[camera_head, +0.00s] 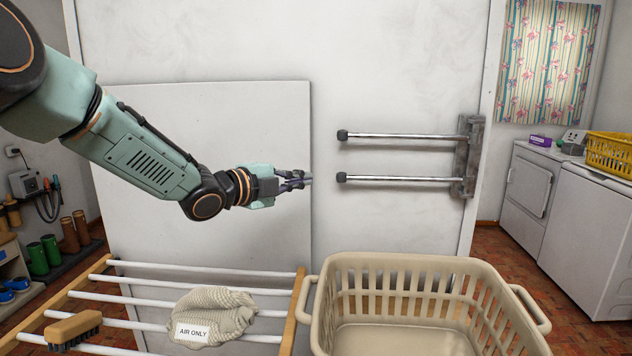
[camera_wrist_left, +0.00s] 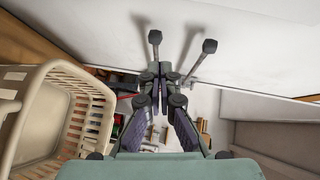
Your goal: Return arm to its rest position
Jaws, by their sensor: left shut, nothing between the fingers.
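My left arm (camera_head: 140,158) comes in from the left and reaches across in front of the white wall panel. My left gripper (camera_head: 308,181) is shut and empty, held in the air above the drying rack and to the left of the wall bars. It also shows in the left wrist view (camera_wrist_left: 160,78), with its fingertips together and nothing between them. My right gripper is not in view.
A beige laundry basket (camera_head: 420,262) stands below right of the gripper. A drying rack (camera_head: 215,270) holds a knitted item (camera_head: 222,308) tagged "AIR ONLY" and a brush (camera_head: 73,329). Two metal bars (camera_head: 400,136) jut from a wall bracket (camera_head: 467,158). Washers (camera_head: 590,240) stand far right.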

